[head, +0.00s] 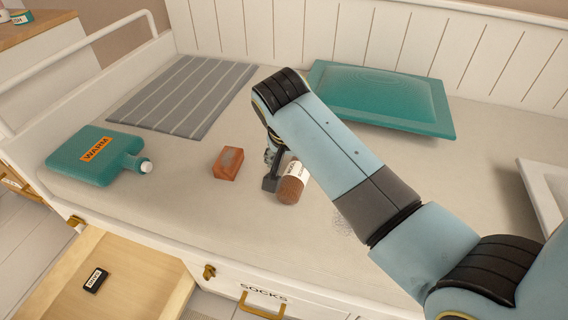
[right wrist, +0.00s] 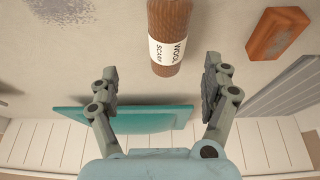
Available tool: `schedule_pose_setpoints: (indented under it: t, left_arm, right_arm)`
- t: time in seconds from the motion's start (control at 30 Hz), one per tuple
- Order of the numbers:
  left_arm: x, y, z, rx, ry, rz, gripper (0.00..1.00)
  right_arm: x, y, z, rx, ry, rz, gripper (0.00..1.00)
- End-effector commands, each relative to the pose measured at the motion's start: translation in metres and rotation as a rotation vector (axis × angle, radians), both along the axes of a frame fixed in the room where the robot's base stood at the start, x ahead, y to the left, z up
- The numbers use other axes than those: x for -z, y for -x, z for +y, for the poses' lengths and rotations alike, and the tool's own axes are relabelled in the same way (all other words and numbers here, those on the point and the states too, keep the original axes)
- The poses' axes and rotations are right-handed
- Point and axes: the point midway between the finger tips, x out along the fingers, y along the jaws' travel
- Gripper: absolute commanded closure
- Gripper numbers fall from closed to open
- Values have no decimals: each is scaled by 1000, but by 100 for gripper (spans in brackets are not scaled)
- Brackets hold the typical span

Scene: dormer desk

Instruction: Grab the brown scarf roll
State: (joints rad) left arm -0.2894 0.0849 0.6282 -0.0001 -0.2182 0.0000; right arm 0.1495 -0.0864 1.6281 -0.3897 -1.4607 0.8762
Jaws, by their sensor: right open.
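The brown scarf roll (head: 291,185) lies on the pale bed top, with a white label band around it. In the right wrist view the scarf roll (right wrist: 167,50) shows its label, with the words WOOL SCARF. My right gripper (head: 271,170) is beside the roll in the head view, partly hidden by its own arm. In the right wrist view the right gripper (right wrist: 160,85) is open, and the roll's near end lies between and just beyond its fingertips. Nothing is held. My left gripper is not in view.
An orange-brown block (head: 228,163) lies left of the roll. An open drawer (head: 110,262) holds a small black item (head: 96,280). A white tray (head: 546,190) stands at right.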

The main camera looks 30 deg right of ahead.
Motion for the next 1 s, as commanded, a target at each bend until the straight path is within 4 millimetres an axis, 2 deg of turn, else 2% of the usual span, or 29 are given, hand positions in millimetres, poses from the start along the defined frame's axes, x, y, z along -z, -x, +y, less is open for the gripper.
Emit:
schedule_pose_setpoints:
  t: [0.07,0.37,0.57,0.7,0.83,1.0]
  left_arm:
    - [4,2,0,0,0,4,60]
    - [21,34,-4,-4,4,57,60]
    - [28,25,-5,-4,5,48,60]
    - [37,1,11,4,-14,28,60]
    - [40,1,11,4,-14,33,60]
    - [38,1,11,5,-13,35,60]
  right_arm:
    - [1,-8,-1,36,0,-9,18]
    - [42,-20,-14,47,0,-12,18]
    - [60,-24,-19,45,1,-11,18]
    - [84,-28,-24,45,1,-11,18]
    - [94,-31,-28,46,0,-12,18]
    - [94,-32,-28,45,-1,-14,18]
